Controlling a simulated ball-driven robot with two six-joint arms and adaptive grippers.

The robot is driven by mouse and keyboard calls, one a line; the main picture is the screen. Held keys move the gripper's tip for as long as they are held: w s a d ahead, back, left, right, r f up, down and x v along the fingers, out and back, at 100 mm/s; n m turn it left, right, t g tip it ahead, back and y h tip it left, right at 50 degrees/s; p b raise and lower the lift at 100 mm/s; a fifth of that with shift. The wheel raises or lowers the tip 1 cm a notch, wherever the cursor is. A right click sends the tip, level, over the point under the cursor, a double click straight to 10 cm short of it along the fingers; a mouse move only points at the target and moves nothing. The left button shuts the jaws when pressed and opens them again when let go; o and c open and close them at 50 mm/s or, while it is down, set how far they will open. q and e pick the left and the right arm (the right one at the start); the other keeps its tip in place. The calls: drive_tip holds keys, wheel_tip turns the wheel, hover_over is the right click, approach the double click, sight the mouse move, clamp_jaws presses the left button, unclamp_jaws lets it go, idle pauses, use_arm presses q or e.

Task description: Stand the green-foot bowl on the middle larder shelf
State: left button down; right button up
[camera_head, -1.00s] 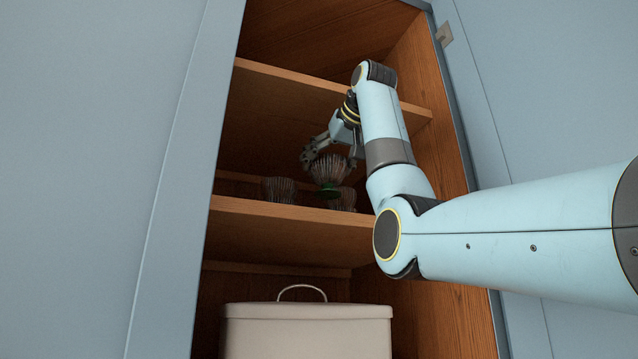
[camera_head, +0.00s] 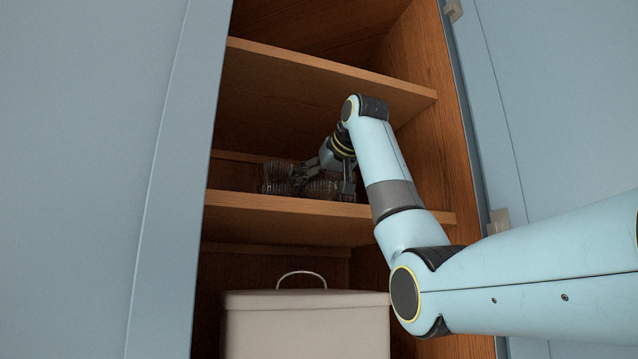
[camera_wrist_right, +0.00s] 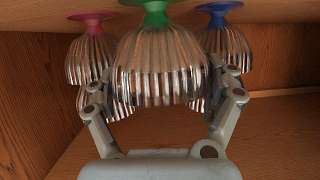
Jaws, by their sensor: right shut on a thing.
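The green-foot bowl (camera_wrist_right: 160,65), ribbed clear glass, is between the fingers of my right gripper (camera_wrist_right: 165,95), which is shut on it. The wrist picture is inverted, with the green foot (camera_wrist_right: 154,12) near the shelf board at the top. Whether the foot touches the board cannot be told. In the head view my right gripper (camera_head: 325,181) holds the bowl (camera_head: 320,188) low over the middle shelf (camera_head: 330,212); its foot is not visible there. A pink-foot bowl (camera_wrist_right: 90,58) and a blue-foot bowl (camera_wrist_right: 226,45) stand on either side. My left gripper is not in view.
Another glass bowl (camera_head: 277,177) stands left of the gripper in the head view. The upper shelf (camera_head: 330,75) lies above my wrist, and the cupboard's right wall (camera_head: 425,140) is beside it. A lidded cream bin (camera_head: 305,325) stands below. Further glass shows behind the bowls.

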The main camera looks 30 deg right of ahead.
drive_tip(key=shift+a, duration=0.1)
drive_tip(key=o, duration=1.4)
drive_tip(key=shift+f, duration=0.1)
drive_tip(key=shift+c, duration=0.2)
drive_tip(key=shift+s+r, duration=0.2)
drive_tip(key=b+v, duration=0.4)
drive_tip(key=v, duration=0.7)
drive_tip(key=shift+s+b, duration=0.3)
drive_tip(key=shift+s, duration=0.05)
